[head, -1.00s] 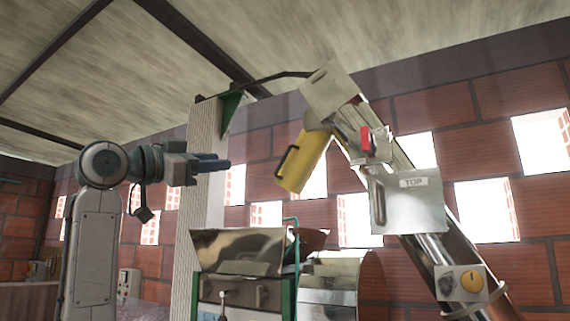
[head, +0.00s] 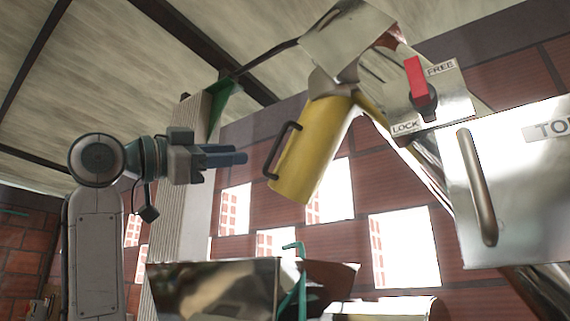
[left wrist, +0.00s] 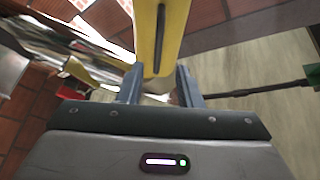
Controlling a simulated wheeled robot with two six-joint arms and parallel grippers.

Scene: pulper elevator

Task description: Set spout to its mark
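The spout (head: 312,150) is a yellow tube with a black handle (head: 281,150), hanging tilted below the metal elevator head, its lower end toward the left. My left gripper (head: 246,158) is level, just left of the handle and apart from it in the head view. In the left wrist view its two fingers (left wrist: 159,88) are spread with nothing held, and the spout (left wrist: 162,30) with its dark handle lies ahead between them. A red lever (head: 417,80) on the LOCK/FREE plate (head: 455,100) points up, beside the word FREE. I make out no mark for the spout. My right gripper is not in view.
A metal hopper (head: 215,290) with a green pipe stands below the spout. A steel panel (head: 520,190) with a bar handle is at the right. A pale post (head: 182,215) stands behind my left arm. The air between gripper and spout is clear.

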